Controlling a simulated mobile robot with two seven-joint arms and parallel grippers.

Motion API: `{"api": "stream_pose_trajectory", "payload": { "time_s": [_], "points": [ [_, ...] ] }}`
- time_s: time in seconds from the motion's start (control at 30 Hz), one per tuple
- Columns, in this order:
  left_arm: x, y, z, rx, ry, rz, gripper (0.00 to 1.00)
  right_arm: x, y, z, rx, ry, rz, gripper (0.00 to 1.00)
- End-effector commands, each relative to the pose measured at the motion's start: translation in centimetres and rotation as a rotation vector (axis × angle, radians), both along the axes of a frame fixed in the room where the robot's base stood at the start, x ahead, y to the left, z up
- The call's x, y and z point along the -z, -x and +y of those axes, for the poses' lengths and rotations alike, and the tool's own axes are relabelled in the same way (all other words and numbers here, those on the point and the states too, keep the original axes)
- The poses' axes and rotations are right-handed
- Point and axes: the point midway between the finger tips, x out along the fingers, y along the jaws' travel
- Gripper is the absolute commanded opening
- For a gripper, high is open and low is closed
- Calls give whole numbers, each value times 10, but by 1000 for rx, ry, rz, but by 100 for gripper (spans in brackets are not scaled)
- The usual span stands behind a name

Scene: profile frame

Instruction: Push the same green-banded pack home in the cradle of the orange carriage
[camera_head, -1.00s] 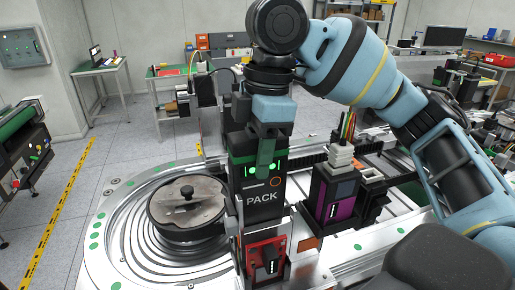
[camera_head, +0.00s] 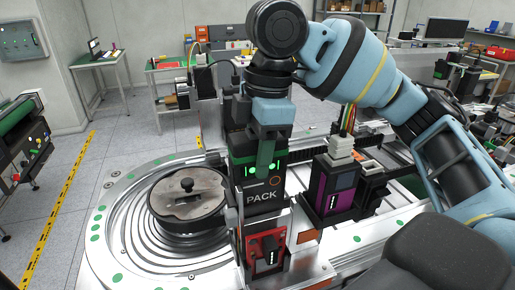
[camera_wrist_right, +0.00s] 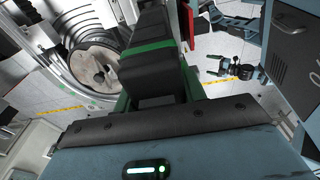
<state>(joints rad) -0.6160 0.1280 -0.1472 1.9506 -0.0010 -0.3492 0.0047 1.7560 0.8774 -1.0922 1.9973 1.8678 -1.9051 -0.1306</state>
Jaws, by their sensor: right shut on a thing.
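The black pack (camera_head: 264,198) with a green band and the word PACK stands upright in the middle of the head view. My right gripper (camera_head: 267,152) is shut on its upper part from above; in the wrist view the pack's green band (camera_wrist_right: 148,52) shows past the fingers. A red-orange carriage part (camera_head: 267,250) with a dark block in its front is directly below the pack. The cradle's inside and the pack's lower end are hidden, so I cannot tell how deep it sits.
A purple-and-black pack (camera_head: 334,190) stands in a holder close on the right, with coloured wires above it. A round metal lid (camera_head: 187,193) sits on the ringed track to the left. A dark post stands close behind the pack.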

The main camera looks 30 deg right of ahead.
Motion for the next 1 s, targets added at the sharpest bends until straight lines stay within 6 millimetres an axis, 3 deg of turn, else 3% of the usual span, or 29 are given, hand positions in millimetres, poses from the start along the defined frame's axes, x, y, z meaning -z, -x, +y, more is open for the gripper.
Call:
{"api": "stream_pose_trajectory", "payload": {
  "time_s": [1.0],
  "points": [
    [0, 0, 0, 0, 0, -1, 100, 16, 0, 0, -1, 0, -2, 0]
  ]
}}
